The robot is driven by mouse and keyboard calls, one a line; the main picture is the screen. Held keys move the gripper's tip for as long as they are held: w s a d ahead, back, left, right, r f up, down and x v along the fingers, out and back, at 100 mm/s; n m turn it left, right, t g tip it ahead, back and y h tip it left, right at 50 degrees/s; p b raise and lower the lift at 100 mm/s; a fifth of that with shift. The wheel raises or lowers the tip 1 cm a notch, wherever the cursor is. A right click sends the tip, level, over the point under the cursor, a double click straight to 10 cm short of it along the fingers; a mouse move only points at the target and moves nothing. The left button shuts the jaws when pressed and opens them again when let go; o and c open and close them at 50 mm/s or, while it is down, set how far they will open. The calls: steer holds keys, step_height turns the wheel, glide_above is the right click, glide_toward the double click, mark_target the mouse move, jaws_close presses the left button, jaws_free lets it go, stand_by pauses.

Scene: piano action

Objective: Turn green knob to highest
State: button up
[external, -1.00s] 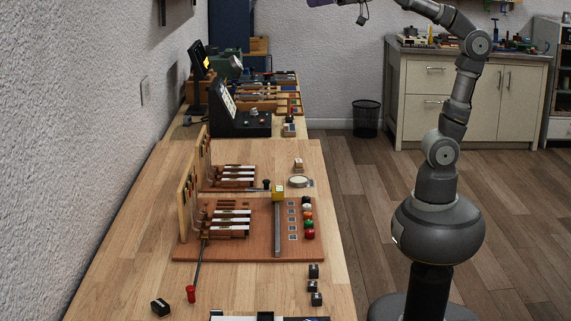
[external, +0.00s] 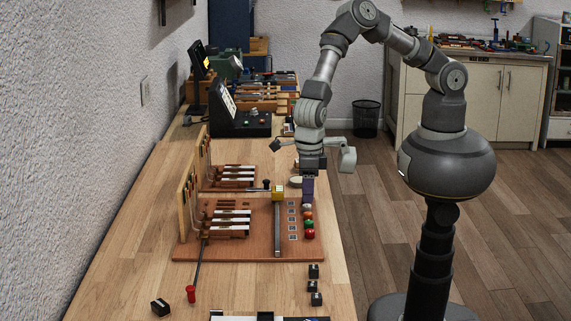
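The green knob (external: 309,224) is a small round knob in a row along the right edge of the brown wooden board (external: 190,250). It sits between an orange knob (external: 308,215) and a red knob (external: 310,233). My gripper (external: 307,198) points down at the far end of this knob row, beyond the green knob and apart from it in the picture. Its dark fingers are small here, and I cannot tell whether they are open. It partly covers the far end of the row. The green knob's setting is too small to read.
A yellow block (external: 278,192) sits on a grey rail (external: 277,230) left of the knobs. Piano action parts (external: 228,220) stand further left. Several small black blocks (external: 313,271) lie near the table's right edge. A red-handled tool (external: 191,294) lies at the front.

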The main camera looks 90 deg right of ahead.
mark_target(309, 221)
steer(key=f, duration=0.2)
steer(key=f+b, duration=0.1)
steer(key=f, duration=0.5)
steer(key=shift+s+f+b, duration=0.2)
steer(key=shift+s+b, duration=0.05)
steer(key=shift+b, duration=0.15)
jaws_close()
